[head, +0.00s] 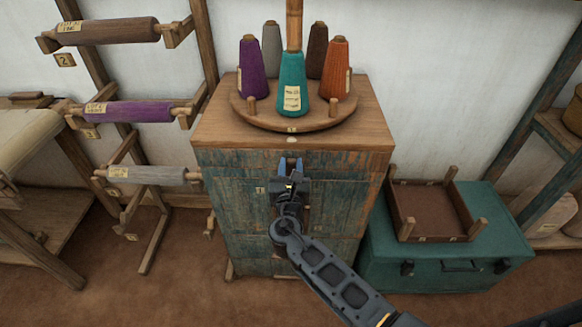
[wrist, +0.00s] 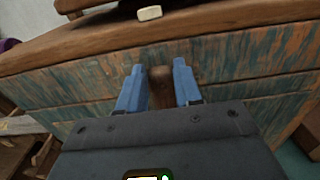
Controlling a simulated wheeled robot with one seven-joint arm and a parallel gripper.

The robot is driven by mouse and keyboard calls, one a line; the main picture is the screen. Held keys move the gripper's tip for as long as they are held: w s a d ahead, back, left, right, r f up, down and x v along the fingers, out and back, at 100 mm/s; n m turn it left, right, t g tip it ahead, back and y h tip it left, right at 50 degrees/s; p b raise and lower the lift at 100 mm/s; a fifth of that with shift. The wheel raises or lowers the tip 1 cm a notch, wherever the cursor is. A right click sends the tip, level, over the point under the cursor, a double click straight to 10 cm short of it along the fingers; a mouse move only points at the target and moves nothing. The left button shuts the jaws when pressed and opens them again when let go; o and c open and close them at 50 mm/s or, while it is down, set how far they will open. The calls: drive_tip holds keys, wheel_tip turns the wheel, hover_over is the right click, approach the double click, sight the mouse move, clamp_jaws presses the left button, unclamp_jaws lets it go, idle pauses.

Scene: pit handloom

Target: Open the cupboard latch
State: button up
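The cupboard (head: 235,200) is a wooden cabinet with worn blue-green and brown paint under a plain wood top. Its front also fills much of the wrist view (wrist: 75,85). The latch (wrist: 161,88) is a small brown wooden piece on that front, below the top edge. My gripper (head: 291,163) is at the upper middle of the cupboard front. In the wrist view its two blue fingers (wrist: 159,85) stand apart, one on each side of the latch. A thin gap shows on the left of the latch; contact on the right is unclear. The door looks closed.
A round stand (head: 290,125) with several yarn cones sits on the cupboard top. A rack with yarn rollers (head: 130,112) is on the left. Brown floor lies in front.

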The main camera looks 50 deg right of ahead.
drive_tip(key=c, duration=0.5)
drive_tip(key=shift+f+m, duration=0.1)
drive_tip(key=shift+m, duration=0.2)
drive_tip(key=shift+o, duration=0.2)
drive_tip(key=m+b, duration=0.3)
drive_tip(key=shift+s+d+f+b, duration=0.15)
drive_tip(key=shift+s+f+b, duration=0.1)
drive_tip(key=shift+b, duration=0.1)
drive_tip(key=m+b, duration=0.1)
drive_tip(key=m, duration=0.1)
drive_tip(key=m+b, duration=0.2)
drive_tip(key=shift+s+d+f, duration=0.1)
drive_tip(key=shift+s+d, duration=0.05)
drive_tip(key=shift+s, duration=0.05)
drive_tip(key=m+b, duration=0.5)
drive_tip(key=shift+s+d+f, duration=0.2)
drive_tip(key=shift+f, duration=0.2)
drive_tip(key=m+b, duration=0.5)
drive_tip(key=shift+s+f, duration=0.1)
drive_tip(key=shift+f, duration=0.05)
drive_tip(key=shift+m, duration=0.3)
